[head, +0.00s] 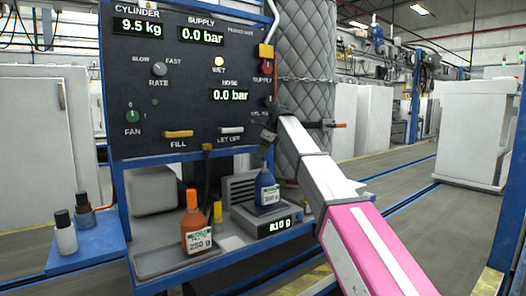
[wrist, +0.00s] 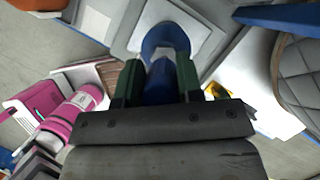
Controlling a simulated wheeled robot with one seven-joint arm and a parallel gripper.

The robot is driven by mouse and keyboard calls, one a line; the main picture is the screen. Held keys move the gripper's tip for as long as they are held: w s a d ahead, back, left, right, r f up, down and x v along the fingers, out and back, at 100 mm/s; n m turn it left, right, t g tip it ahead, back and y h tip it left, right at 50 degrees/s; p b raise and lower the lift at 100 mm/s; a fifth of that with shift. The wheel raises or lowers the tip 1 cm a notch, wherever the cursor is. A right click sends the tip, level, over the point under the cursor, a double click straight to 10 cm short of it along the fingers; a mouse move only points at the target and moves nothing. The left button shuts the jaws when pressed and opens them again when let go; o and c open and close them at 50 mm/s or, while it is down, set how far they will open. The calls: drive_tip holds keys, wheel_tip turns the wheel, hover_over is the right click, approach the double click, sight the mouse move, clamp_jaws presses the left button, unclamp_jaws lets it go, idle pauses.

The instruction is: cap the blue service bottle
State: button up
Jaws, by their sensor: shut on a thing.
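The blue service bottle (head: 267,190), with a white label, stands upright on the scale (head: 262,218), which reads 810 g. My gripper (head: 266,146) is directly above the bottle's top, pointing down. In the wrist view my gripper's green fingers (wrist: 158,82) are shut on a blue piece (wrist: 158,88) that looks like the cap. The wider blue bottle (wrist: 166,38) shows just beyond it. The fingers hide part of the bottle's neck, and I cannot tell whether the blue piece is touching it or seated on it.
An orange bottle (head: 197,228) stands on the bench left of the scale, with a small yellow item (head: 217,212) between. Two dark-capped bottles (head: 66,232) stand on a blue side shelf (head: 92,250). The control panel (head: 190,80) rises behind. A quilted column (head: 304,60) stands behind my arm.

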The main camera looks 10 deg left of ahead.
sight(263, 169)
drive_tip(key=shift+f, duration=1.9)
drive_tip(key=o, duration=1)
drive_tip(key=shift+r, duration=0.1)
drive_tip(key=v, duration=1)
drive_tip(key=shift+d+r, duration=0.1)
drive_tip(key=shift+r, duration=0.2)
drive_tip(key=shift+s, duration=0.15)
